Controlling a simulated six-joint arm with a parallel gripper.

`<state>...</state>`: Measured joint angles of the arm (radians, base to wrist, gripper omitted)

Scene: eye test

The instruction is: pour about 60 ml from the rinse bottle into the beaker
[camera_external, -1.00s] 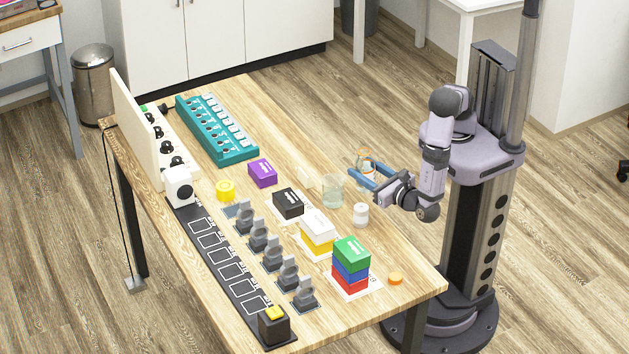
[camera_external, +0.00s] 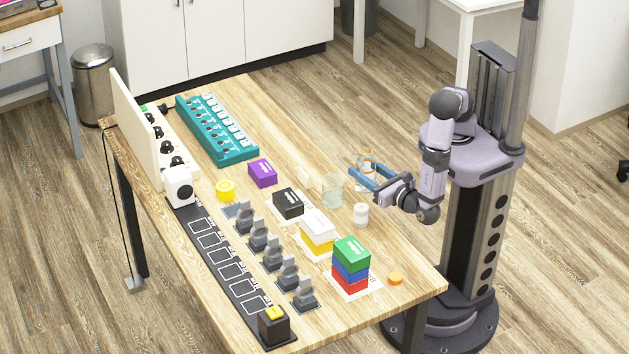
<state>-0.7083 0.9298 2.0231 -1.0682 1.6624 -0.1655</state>
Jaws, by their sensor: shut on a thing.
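The rinse bottle (camera_external: 368,158) is a small clear vessel with orange on its upper part, over the right side of the table. My gripper (camera_external: 363,179) has its blue fingers around the bottle and is shut on it. The fingers hide part of the bottle, and its exact tilt and liquid level are too small to tell. The beaker (camera_external: 332,191) is clear glass and stands on the table just left of my fingertips. I cannot make out any stream between the bottle and the beaker.
A small white jar (camera_external: 361,215) stands close in front of the beaker. A black box (camera_external: 288,204), white and yellow boxes (camera_external: 317,232), a green-blue-red stack (camera_external: 351,265) and a purple box (camera_external: 262,173) stand nearby. An orange disc (camera_external: 396,279) lies near the right edge.

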